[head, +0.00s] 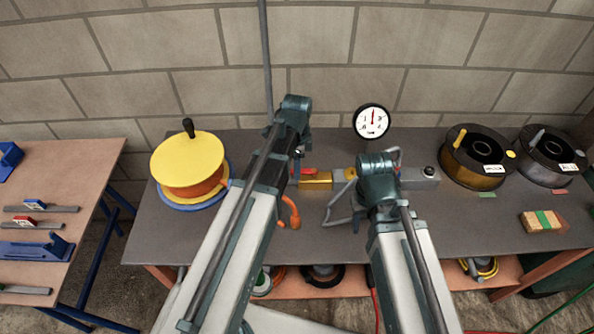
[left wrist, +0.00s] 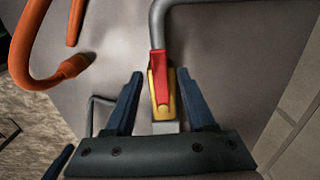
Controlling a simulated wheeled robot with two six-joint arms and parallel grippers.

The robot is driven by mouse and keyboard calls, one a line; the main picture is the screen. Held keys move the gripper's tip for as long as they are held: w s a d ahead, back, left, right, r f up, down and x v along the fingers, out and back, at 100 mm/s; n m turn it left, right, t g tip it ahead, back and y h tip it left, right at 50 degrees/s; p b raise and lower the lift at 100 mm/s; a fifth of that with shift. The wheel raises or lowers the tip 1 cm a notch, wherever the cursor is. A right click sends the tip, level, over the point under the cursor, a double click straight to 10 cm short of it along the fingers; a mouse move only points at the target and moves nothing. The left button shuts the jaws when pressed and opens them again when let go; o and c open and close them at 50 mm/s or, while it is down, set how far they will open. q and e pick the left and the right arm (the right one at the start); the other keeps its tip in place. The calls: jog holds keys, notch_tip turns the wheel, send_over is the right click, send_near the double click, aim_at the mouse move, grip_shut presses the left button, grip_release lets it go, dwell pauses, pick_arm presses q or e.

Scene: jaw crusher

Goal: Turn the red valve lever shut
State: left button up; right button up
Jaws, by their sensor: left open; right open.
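The red valve lever (left wrist: 159,70) lies along a yellow valve body (left wrist: 162,108), in line with a grey pipe, in the left wrist view. In the head view the lever (head: 309,171) shows as a small red piece above the brass-yellow body (head: 316,181). My left gripper (left wrist: 166,85) is open, with one dark finger on each side of the valve and a gap on both sides. Its tips in the head view (head: 297,165) are just left of the lever, partly hidden by my arm. My right gripper (head: 378,185) is right of the valve; its fingers are mostly hidden.
An orange hose (left wrist: 25,60) curves beside the valve. A pressure gauge (head: 371,121) stands behind. A yellow-topped reel (head: 188,160) is on the left of the bench (head: 450,225), dark spools (head: 478,155) on the right.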

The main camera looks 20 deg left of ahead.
pick_arm(q)
grip_shut()
dwell(1.4)
